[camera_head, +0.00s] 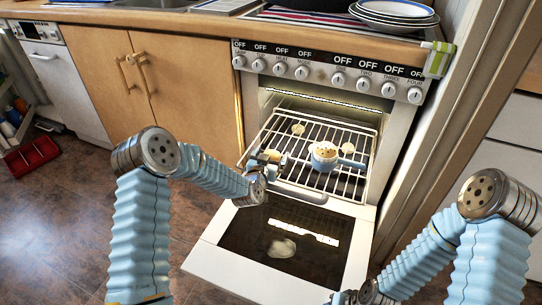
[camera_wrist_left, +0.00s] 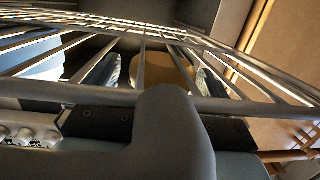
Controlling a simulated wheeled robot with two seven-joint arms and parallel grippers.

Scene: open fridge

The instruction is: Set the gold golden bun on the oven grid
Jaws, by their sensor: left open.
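A golden bun (camera_head: 273,155) sits at the left front part of the oven grid (camera_head: 322,128), which is pulled out of the open oven. My left gripper (camera_head: 262,165) is open right at this bun, and partly hides it. In the left wrist view a tan rounded shape (camera_wrist_left: 165,72), probably the bun, shows behind the grid bars (camera_wrist_left: 60,90). I cannot tell whether the fingers touch it. My right gripper (camera_head: 350,297) is low at the bottom edge, only partly seen, and its jaws are unclear.
A light-blue pan (camera_head: 325,157) with pale contents stands on the grid. Smaller round pale items (camera_head: 298,128) lie farther back and to its right. The lowered oven door (camera_head: 285,240) extends below the grid. Wooden cabinets (camera_head: 185,80) stand left; stacked plates (camera_head: 395,12) are on the counter.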

